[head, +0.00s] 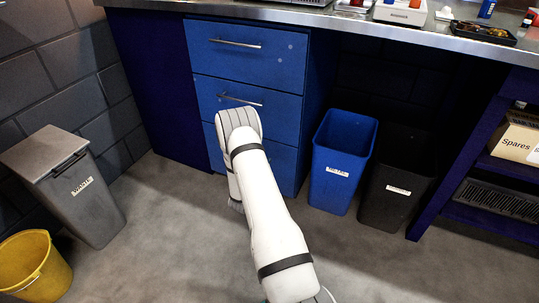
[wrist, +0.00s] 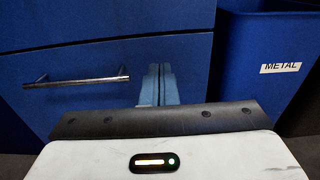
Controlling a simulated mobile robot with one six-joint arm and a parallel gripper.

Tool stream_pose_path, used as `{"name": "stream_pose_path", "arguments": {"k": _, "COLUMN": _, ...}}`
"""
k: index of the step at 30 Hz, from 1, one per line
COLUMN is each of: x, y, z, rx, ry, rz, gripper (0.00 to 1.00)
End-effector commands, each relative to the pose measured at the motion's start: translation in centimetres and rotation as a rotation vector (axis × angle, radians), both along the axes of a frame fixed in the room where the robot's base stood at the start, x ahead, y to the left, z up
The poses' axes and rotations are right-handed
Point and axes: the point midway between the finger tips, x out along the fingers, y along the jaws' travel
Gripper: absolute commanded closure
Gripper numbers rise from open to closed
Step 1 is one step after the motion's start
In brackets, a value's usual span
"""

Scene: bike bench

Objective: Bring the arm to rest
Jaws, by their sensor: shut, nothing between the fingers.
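My gripper (wrist: 158,85) shows in the wrist view with its two blue-grey fingers together and nothing between them. It is in front of a blue drawer front, to the right of a metal bar handle (wrist: 76,81) and apart from it. In the head view my white arm reaches down in front of the blue drawer cabinet (head: 246,58), and the arm hides most of my gripper. The drawers that show look closed. The lowest drawer is partly covered by my arm.
A blue bin (head: 342,160) and a black bin (head: 397,178) stand right of the cabinet. A grey lidded bin (head: 85,205) and a yellow bucket (head: 33,268) stand at left. The workbench top (head: 350,22) overhangs the drawers. A shelf with a Spares box (head: 515,143) is at right.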

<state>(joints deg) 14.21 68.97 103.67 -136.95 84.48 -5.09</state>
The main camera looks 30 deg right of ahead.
Motion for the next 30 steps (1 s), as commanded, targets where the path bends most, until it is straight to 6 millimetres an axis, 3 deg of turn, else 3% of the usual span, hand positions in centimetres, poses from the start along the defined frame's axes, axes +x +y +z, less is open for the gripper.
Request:
{"name": "stream_pose_path", "arguments": {"k": 3, "x": -1.3, "y": 2.1, "z": 0.2, "rx": 0.001, "ry": 0.004, "rz": 0.003, "gripper": 1.00}}
{"name": "stream_pose_path", "arguments": {"k": 8, "x": -2.4, "y": 3.8, "z": 0.1, "rx": 0.001, "ry": 0.003, "rz": 0.001, "gripper": 1.00}}
{"name": "stream_pose_path", "arguments": {"k": 16, "x": -2.8, "y": 4.3, "z": 0.0, "rx": 0.000, "ry": 0.000, "rz": -0.003, "gripper": 1.00}}
{"name": "stream_pose_path", "arguments": {"k": 18, "x": -2.9, "y": 4.2, "z": 1.0, "rx": 0.002, "ry": -0.006, "rz": -0.015, "gripper": 1.00}}
{"name": "stream_pose_path", "arguments": {"k": 20, "x": -3.0, "y": 3.9, "z": 2.8, "rx": 0.007, "ry": -0.019, "rz": -0.043, "gripper": 1.00}}
{"name": "stream_pose_path", "arguments": {"k": 23, "x": -3.6, "y": 3.3, "z": 7.9, "rx": 0.031, "ry": -0.058, "rz": -0.131, "gripper": 1.00}}
{"name": "stream_pose_path", "arguments": {"k": 30, "x": -8.4, "y": 2.7, "z": 23.0, "rx": 0.174, "ry": -0.207, "rz": -0.445, "gripper": 1.00}}
